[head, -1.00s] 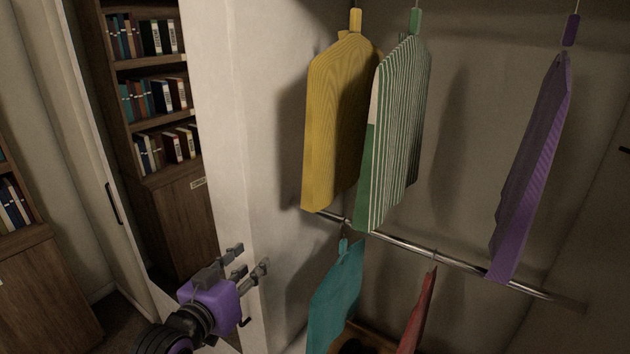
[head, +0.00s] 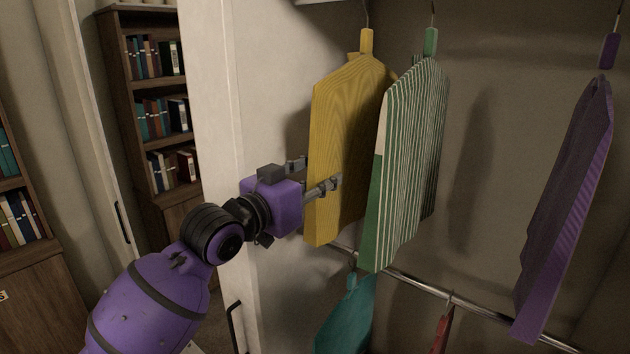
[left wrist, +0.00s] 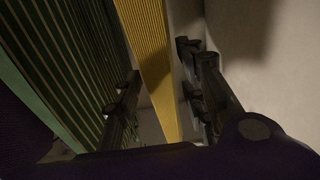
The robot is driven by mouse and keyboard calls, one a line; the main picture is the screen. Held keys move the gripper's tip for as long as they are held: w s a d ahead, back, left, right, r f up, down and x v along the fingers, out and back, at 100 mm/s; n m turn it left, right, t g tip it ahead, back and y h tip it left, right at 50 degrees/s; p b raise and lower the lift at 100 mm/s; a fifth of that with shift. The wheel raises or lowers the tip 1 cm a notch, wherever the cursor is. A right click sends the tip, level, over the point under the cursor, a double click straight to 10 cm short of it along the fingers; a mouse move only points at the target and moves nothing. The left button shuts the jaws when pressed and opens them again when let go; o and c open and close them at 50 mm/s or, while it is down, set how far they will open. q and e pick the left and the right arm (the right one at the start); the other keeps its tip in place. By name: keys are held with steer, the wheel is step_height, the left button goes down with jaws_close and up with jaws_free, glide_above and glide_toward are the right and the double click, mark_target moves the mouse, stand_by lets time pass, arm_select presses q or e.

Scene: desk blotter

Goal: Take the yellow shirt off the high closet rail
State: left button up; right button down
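The yellow shirt (head: 345,110) hangs at the closet's left, under a yellow hanger piece (head: 366,41) and hook. The high rail above is out of the picture. My left gripper (head: 320,172) is at the shirt's left edge, around mid-height. One finger overlaps the shirt's near face; the other is at its far left side. In the left wrist view, the yellow shirt (left wrist: 150,50) runs between the two spread fingers (left wrist: 158,66), with gaps beside it. My right gripper is not in view.
A green-and-white striped shirt (head: 410,150) hangs close to the yellow one's right. A purple shirt (head: 565,200) hangs far right. A lower rail (head: 410,283) carries a teal garment (head: 347,315) and a red one (head: 442,330). The white closet wall (head: 215,110) stands left.

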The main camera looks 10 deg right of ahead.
mark_target(335, 170)
arm_select(q)
steer(key=x, duration=0.5)
steer(key=shift+w+d, duration=0.2)
steer(key=shift+c, duration=0.4)
jaws_close()
